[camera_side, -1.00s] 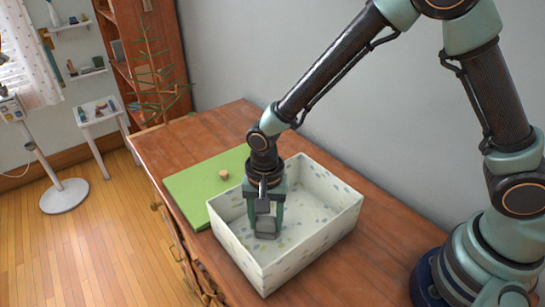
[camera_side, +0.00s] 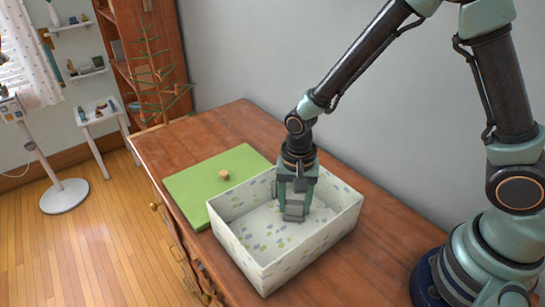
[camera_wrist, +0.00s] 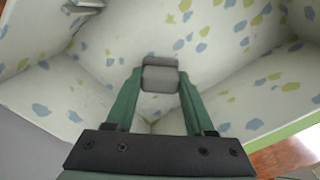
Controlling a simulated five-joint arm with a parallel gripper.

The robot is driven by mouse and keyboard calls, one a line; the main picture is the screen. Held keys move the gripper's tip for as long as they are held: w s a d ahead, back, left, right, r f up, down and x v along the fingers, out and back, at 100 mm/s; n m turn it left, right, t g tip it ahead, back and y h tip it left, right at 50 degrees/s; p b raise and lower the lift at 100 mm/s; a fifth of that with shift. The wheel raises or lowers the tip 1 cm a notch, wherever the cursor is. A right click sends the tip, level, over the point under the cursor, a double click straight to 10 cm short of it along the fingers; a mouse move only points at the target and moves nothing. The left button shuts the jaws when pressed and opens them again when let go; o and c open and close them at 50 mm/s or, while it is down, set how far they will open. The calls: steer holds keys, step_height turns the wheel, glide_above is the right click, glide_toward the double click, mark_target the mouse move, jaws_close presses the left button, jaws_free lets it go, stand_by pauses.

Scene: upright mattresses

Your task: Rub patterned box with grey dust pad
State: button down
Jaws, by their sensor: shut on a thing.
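The patterned box (camera_side: 300,258) is an open white box with blue and yellow-green flecks, standing on the wooden cabinet top. Its flecked inside (camera_wrist: 215,50) fills most of the wrist view. My gripper (camera_side: 294,207) reaches down into the box near its back wall. The gripper's green fingers (camera_wrist: 160,80) are shut on the grey dust pad (camera_wrist: 160,77), a small grey block. The pad (camera_side: 293,214) is low inside the box, at or just above the floor; I cannot tell if it touches.
A green lid (camera_side: 205,187) with a round wooden knob (camera_side: 224,174) lies flat on the cabinet top (camera_side: 180,140), left of the box. The box walls rise around my gripper. The grey wall (camera_side: 290,60) stands behind the cabinet.

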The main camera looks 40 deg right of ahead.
steer(key=shift+w+a, duration=0.15)
steer(key=shift+a, duration=3.9)
steer(key=shift+r, duration=0.1)
steer(key=shift+r, duration=2.9)
steer(key=c, duration=0.9)
jaws_free()
jaws_close()
